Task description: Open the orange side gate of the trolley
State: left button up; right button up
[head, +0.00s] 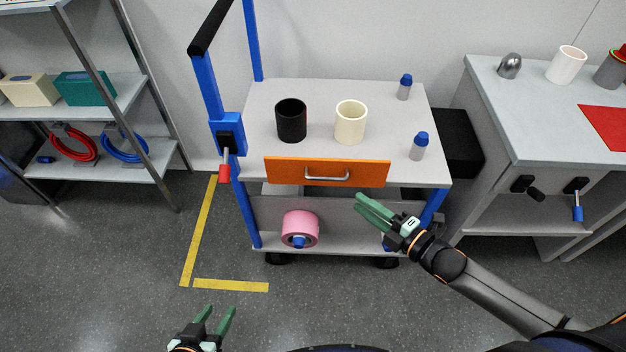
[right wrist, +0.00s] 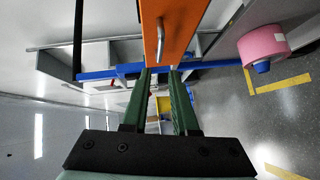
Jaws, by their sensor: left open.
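The trolley (head: 265,105) stands in the middle of the head view, with blue posts and a grey top. Its orange side gate (head: 285,172) is upright along the near edge of the top; it also shows in the right wrist view (right wrist: 151,20). A silver bar handle (head: 327,175) is on its face, also visible in the right wrist view (right wrist: 160,40). My right gripper (head: 366,206) is open and empty, below and right of the handle, apart from it. My left gripper (head: 219,311) is open and empty, low in front, well away from the trolley.
A black cup (head: 291,122) and a cream cup (head: 350,124) stand on the trolley top behind the gate. A pink roll (head: 300,229) is on the lower shelf. A red-handled lever (head: 225,168) hangs at the left post. Floor in front is clear.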

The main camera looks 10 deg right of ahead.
aim_at(326, 178)
jog(key=b+x, duration=0.2)
jog(key=x, duration=1)
jog(key=shift+w+a, duration=0.1)
jog(key=shift+w, duration=0.1)
jog(key=shift+c, duration=0.3)
grip_shut()
